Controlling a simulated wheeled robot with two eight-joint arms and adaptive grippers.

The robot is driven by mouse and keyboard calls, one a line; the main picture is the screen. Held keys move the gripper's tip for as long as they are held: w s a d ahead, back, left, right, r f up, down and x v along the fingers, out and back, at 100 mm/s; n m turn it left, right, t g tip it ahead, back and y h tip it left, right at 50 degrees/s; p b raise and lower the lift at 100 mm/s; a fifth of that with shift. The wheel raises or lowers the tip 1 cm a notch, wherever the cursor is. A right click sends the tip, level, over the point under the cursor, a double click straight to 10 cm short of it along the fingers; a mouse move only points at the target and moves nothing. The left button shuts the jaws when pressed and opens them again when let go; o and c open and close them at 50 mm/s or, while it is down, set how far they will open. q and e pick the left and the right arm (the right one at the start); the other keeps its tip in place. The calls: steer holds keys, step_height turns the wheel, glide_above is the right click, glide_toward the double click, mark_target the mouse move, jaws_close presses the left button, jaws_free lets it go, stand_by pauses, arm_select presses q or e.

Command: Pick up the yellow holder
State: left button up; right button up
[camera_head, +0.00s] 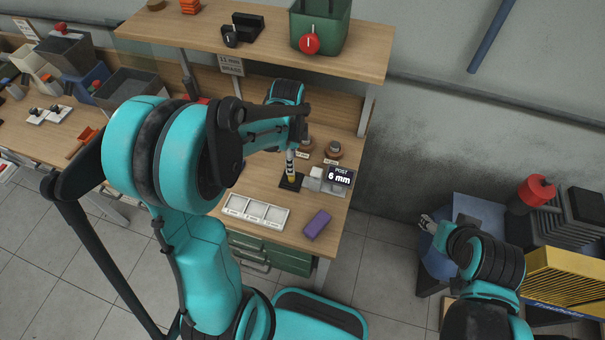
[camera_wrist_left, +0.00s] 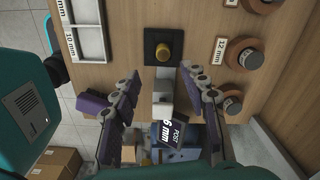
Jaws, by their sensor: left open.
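The yellow holder (camera_wrist_left: 163,53) stands on a black square base (camera_wrist_left: 152,38) in the left wrist view, with its rounded yellow top towards the camera. In the head view a small yellow part (camera_head: 291,178) shows just above the black base on the bench, partly hidden by my left arm's end. My left gripper (camera_wrist_left: 158,74) is open and empty, its purple-grey fingers spread; in the wrist view the holder lies just beyond the fingertips, between their lines. My right gripper (camera_head: 428,222) is far to the right, off the bench; its finger opening is too small to judge.
A "POST 6 mm" display (camera_head: 339,176) stands right of the holder. Round brown-topped pieces (camera_head: 333,150) stand behind it. A white divided tray (camera_head: 253,212) and a purple block (camera_head: 317,224) lie in front. A shelf (camera_head: 270,40) overhangs the bench's back.

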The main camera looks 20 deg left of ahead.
mark_target(292, 177)
arm_select(q)
step_height(292, 177, down, 2)
steer(key=shift+f+b, duration=0.1)
steer(key=shift+b, duration=0.2)
steer(key=f, duration=0.1)
steer(key=f+b, duration=0.1)
steer(key=f, duration=0.3)
steer(key=shift+w+a+f+b, duration=0.1)
steer(key=shift+w+a+b, duration=0.05)
steer(key=shift+w+b, duration=0.2)
steer(key=shift+s, duration=0.1)
steer(key=shift+c, duration=1.2)
jaws_close()
